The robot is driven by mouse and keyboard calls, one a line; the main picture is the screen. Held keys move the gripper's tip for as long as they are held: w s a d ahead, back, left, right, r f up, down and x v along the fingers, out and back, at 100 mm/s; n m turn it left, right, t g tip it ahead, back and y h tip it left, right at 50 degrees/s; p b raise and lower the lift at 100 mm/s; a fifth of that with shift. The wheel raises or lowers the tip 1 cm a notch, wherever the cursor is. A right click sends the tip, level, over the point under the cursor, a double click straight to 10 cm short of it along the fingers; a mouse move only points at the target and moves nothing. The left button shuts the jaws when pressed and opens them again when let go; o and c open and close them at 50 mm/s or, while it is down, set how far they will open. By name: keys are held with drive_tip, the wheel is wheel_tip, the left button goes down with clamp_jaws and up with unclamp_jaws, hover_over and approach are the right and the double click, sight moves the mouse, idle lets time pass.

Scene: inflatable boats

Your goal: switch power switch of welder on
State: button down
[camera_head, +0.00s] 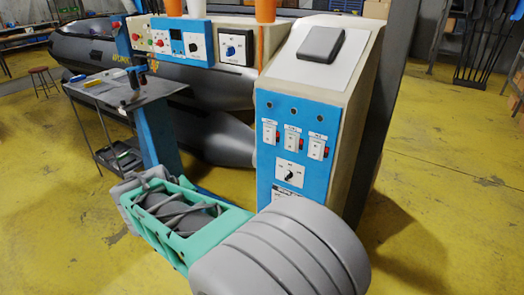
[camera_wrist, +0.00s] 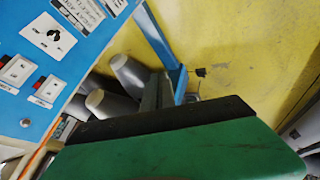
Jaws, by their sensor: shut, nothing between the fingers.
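The welder is a beige cabinet (camera_head: 361,107) with a blue front panel (camera_head: 266,185). Three white switches with red parts sit in a row on it: left (camera_head: 270,132), middle (camera_head: 294,139) and right (camera_head: 317,147). A black rotary knob (camera_head: 290,175) is below them. I cannot read which is the power switch. In the wrist view the panel (camera_wrist: 98,42) shows turned, with the knob (camera_wrist: 53,34) and two switches (camera_wrist: 16,71) at the left edge. My green gripper (camera_head: 135,190) is shut and empty, low and left of the panel, apart from it.
A long control console (camera_head: 140,45) with buttons and a rotary switch (camera_head: 236,48) stands behind, left of the cabinet. A grey metal table (camera_head: 140,95) with tools is at left. A dark inflatable boat (camera_head: 85,48) lies behind. Yellow floor (camera_head: 440,170) is clear at right.

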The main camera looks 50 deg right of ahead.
drive_tip(key=w+d+f+h+b, duration=0.2)
drive_tip(key=d+h, duration=0.2)
drive_tip(key=d, duration=0.7)
drive_tip(key=n+g+h+b, duration=0.2)
drive_tip(key=g+h, duration=0.2)
drive_tip(key=h, duration=0.3)
approach(267, 141)
drive_tip(key=d+p, duration=0.1)
drive_tip(key=d, duration=0.2)
drive_tip(key=d+p, duration=0.1)
drive_tip(key=d, duration=0.3)
drive_tip(key=shift+w+f, duration=0.1)
drive_tip(key=shift+f, duration=0.1)
drive_tip(key=shift+a, duration=0.1)
